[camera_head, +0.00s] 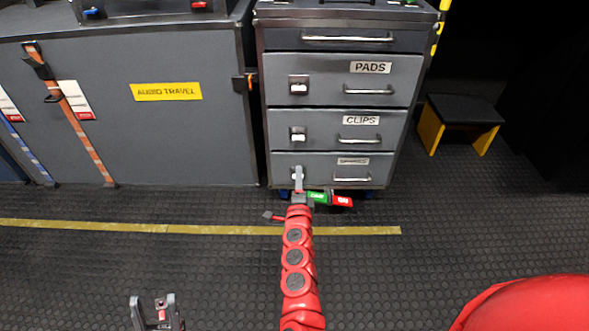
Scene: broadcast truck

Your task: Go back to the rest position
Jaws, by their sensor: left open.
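My left gripper (154,304) is low at the left of the head view, open, with nothing between its fingers. My red right arm reaches up the middle, and its gripper (298,178) is in front of the latch side of the cabinet's bottom drawer (352,168). It overlaps that drawer's latch in the picture; I cannot tell whether it touches it or whether its jaws are open or shut. The grey drawer cabinet (390,130) has drawers labelled PADS and CLIPS, and the bottom label is too small to read. All the drawers look shut.
A green tag (316,197) and a red tag (342,201) show beside my right gripper. A grey case (190,140) marked AUDIO TRAVEL stands left of the cabinet. A black step stool (465,110) with yellow sides stands right. A yellow line (130,227) crosses the open floor.

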